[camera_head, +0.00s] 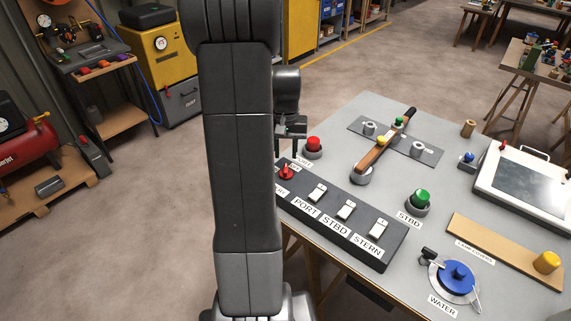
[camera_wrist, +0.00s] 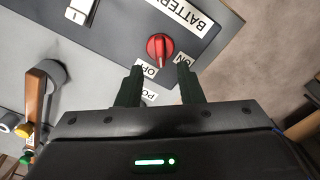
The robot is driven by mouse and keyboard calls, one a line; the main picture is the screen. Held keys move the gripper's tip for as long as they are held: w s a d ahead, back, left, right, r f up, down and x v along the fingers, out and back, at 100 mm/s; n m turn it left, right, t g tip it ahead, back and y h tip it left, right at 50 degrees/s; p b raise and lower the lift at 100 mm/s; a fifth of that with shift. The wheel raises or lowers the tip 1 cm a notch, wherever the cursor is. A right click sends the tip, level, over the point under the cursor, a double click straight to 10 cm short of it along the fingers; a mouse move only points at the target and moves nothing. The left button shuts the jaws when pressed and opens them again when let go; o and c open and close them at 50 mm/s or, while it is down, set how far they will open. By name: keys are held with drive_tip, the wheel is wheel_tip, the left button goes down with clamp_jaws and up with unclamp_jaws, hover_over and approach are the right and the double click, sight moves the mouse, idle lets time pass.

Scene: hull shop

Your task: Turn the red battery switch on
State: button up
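The red battery switch (camera_wrist: 160,47) is a round rotary knob with a raised ridge, on a dark panel marked BATTERY. Its OFF label (camera_wrist: 147,68) and ON label (camera_wrist: 186,62) lie on the side toward my gripper. I cannot tell for sure which label the knob points to. In the head view my gripper (camera_head: 291,148) hangs just above and behind the switch.
The dark panel (camera_head: 385,249) also carries several white rocker switches marked PORT, STBD and STERN. A red button (camera_head: 313,145) stands close behind the battery switch. A wooden-handled lever (camera_head: 384,145), a green button (camera_head: 421,197) and a blue valve (camera_head: 457,275) are farther right on the grey bench.

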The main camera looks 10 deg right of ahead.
sight(286, 168)
wheel_tip(286, 168, down, 6)
drive_tip(key=shift+r, duration=0.1)
clamp_jaws()
